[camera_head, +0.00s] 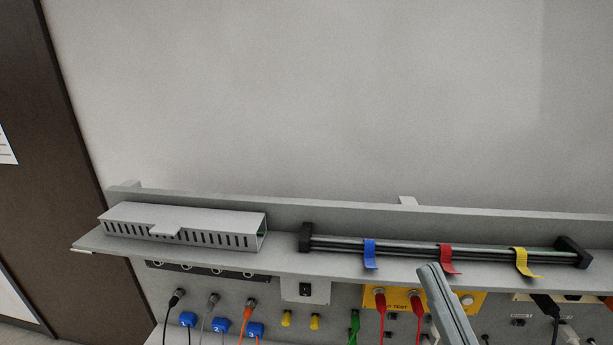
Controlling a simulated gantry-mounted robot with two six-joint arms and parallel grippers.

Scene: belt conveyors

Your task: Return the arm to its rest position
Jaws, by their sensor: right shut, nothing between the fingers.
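My right gripper (432,271) shows at the bottom, right of centre, as a grey finger shape pointing up. It is shut and empty. The rest of this arm is out of frame. My left gripper is not in view.
A grey shelf (285,262) carries a slotted duct (185,222) and a black cable bundle (400,248) with blue and yellow straps. Below, a board holds plugged cables, including a green one (354,325) and an orange one (249,309). The wall above is clear.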

